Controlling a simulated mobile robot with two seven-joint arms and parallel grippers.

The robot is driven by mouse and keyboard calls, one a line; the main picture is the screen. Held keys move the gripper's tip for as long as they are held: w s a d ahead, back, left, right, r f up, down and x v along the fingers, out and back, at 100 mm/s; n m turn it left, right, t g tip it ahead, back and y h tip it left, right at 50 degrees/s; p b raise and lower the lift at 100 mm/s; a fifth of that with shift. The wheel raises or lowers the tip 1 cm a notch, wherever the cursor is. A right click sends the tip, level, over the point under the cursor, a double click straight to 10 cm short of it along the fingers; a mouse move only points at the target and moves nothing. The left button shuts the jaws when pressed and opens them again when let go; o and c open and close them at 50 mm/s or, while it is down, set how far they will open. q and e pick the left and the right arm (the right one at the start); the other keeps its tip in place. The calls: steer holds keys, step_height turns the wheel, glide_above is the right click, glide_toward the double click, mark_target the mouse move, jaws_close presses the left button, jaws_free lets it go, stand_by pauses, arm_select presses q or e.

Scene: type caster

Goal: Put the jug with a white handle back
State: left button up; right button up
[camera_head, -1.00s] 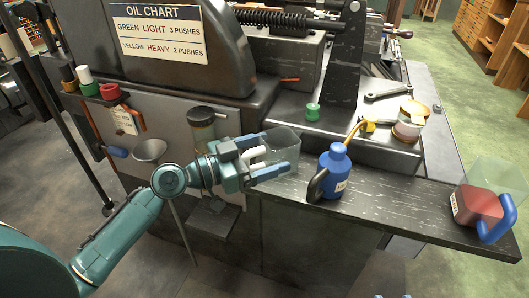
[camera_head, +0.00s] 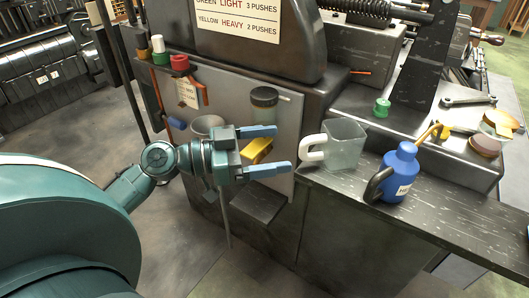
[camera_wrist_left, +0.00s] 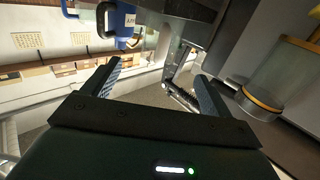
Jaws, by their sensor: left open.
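The clear jug with a white handle (camera_head: 346,145) stands upright on the left end of the dark ledge (camera_head: 440,205), its handle facing left toward my left gripper. My left gripper (camera_head: 283,149) is open and empty, just left of the handle and apart from it. In the left wrist view the open fingers (camera_wrist_left: 152,88) have free space between them. A yellow piece (camera_head: 257,150) shows between the fingers in the head view; it appears to lie behind them. My right gripper is not in view.
A blue oil can (camera_head: 400,172) stands right of the jug; it also shows in the left wrist view (camera_wrist_left: 120,22). A funnel (camera_head: 207,125) and a lidded glass cup (camera_head: 264,104) sit on the machine front. A green cap (camera_head: 382,107) and a wrench (camera_head: 468,101) lie behind.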

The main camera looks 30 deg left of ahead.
arm_select(q)
steer(key=s+d+f+n+y, duration=0.3)
steer(key=s+f+y, duration=0.1)
steer(key=f, duration=0.7)
steer(key=s+d+f+n+t+y, duration=0.1)
steer(key=s+d+f+n+y, duration=0.1)
steer(key=s+d+f+y, duration=0.2)
steer(key=shift+s+d, duration=1.3)
steer(key=shift+d, duration=0.15)
